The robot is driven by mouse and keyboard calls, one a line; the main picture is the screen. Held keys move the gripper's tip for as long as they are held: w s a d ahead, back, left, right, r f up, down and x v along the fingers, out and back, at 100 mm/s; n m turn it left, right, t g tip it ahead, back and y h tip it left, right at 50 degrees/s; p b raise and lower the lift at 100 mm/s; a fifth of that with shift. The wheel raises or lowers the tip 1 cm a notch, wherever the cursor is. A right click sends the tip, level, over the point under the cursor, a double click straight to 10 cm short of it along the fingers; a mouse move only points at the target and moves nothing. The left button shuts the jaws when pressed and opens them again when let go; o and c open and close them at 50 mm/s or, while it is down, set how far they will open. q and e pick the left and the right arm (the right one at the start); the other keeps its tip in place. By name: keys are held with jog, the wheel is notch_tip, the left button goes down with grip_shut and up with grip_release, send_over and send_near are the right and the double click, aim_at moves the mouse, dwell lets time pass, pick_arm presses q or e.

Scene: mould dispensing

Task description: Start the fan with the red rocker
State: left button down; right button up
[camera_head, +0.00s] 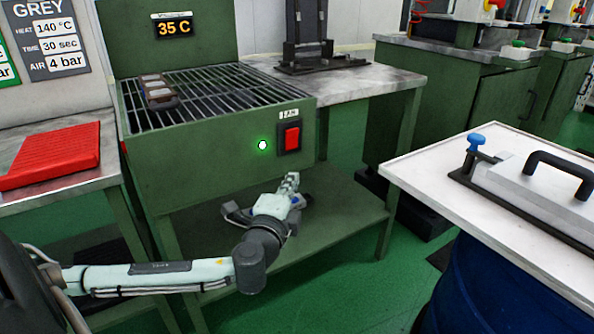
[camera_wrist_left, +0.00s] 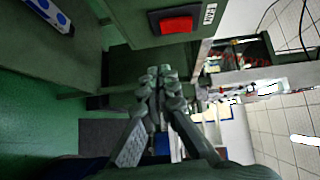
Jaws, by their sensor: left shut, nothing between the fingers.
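The red rocker (camera_head: 291,138) sits in a black frame on the green front panel of the cooling bench (camera_head: 200,165), under a small label reading FAN. It also shows in the wrist view (camera_wrist_left: 178,25), beyond the fingertips. I cannot tell which way the rocker is tipped. A small round lamp (camera_head: 262,145) left of it glows whitish green. My left gripper (camera_head: 292,181) is shut and empty, below the rocker and apart from it. Its closed fingers also show in the wrist view (camera_wrist_left: 162,78). My right gripper is not in view.
A brown mould piece (camera_head: 158,92) lies on the bench's slatted grille (camera_head: 215,85), under a display reading 35 C (camera_head: 173,29). A red slab (camera_head: 50,155) lies on the left table. A white-topped table (camera_head: 430,175) with a handled metal plate stands at right. A lower green shelf (camera_head: 340,215) lies beneath the gripper.

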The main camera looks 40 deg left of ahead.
pick_arm(q)
jog(key=shift+v, duration=1.05)
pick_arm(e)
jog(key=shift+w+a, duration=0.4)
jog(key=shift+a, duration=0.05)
pick_arm(q)
jog(key=shift+f, duration=0.25)
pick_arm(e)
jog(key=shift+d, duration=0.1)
